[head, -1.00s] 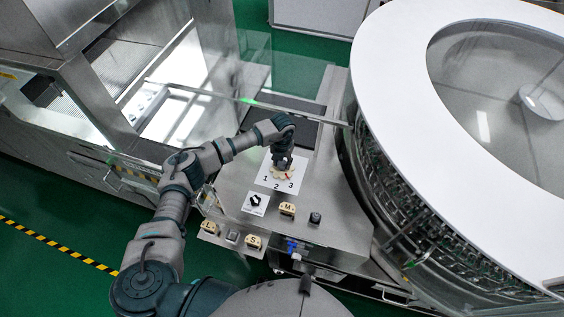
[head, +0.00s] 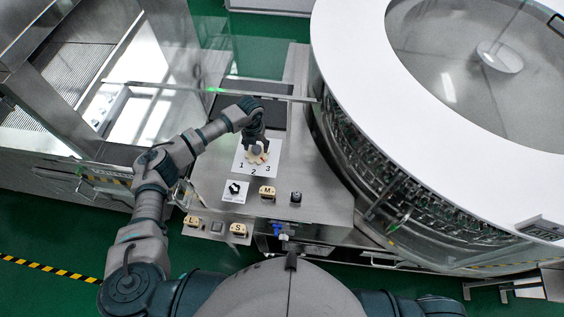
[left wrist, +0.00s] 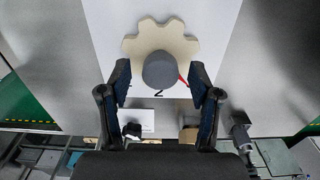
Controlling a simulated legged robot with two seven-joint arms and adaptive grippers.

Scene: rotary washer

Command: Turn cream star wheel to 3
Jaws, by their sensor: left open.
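The cream star wheel (head: 250,158) lies on a white plate (head: 240,171) marked 1, 2 and 3, on the steel cabinet. In the left wrist view the wheel (left wrist: 150,37) has rounded lobes, a grey round hub (left wrist: 159,70) and a red pointer (left wrist: 184,80). The pointer slants down and right, to the right of the digit 2; the digit 3 does not show there. My left gripper (head: 257,144) is above the wheel. In the left wrist view my left gripper (left wrist: 160,82) is open, its fingers on either side of the hub with visible gaps. My right gripper is out of view.
A black rotary knob (head: 235,188), a cream M block (head: 267,191) and a black button (head: 296,197) sit in front of the plate. L (head: 192,220) and S (head: 238,230) blocks sit lower. The large round washer (head: 345,130) stands close on the right.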

